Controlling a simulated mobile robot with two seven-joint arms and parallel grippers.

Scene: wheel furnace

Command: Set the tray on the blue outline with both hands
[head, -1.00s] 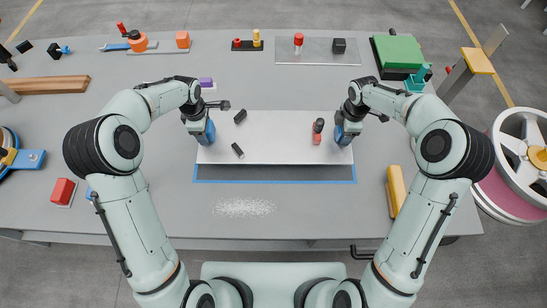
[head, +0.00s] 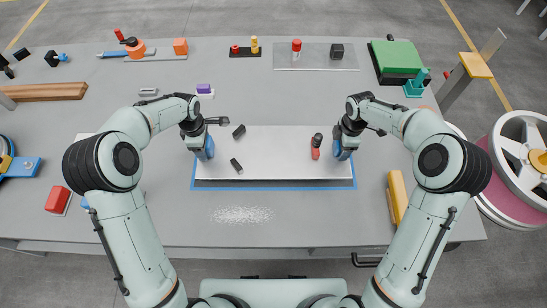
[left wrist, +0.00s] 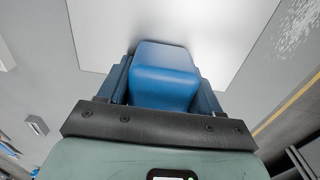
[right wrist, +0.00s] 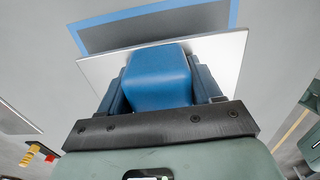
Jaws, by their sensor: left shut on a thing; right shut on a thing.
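The white tray (head: 275,165) lies level between my two grippers, over most of the blue outline (head: 275,188). A darker grey strip and the blue line show along its near edge. In the right wrist view the tray edge (right wrist: 90,68) seems to stand above the outline (right wrist: 190,8). My left gripper (head: 204,146) is shut on the tray's left blue handle (left wrist: 165,75). My right gripper (head: 343,146) is shut on the right blue handle (right wrist: 158,75). On the tray stand a red and black piece (head: 316,147) and two small black blocks (head: 238,132).
A yellow bar (head: 397,195) lies right of the tray. A white speckled patch (head: 242,215) is in front. A purple block (head: 203,89) and a grey plate (head: 300,59) are behind. A red block (head: 57,200) lies at the left.

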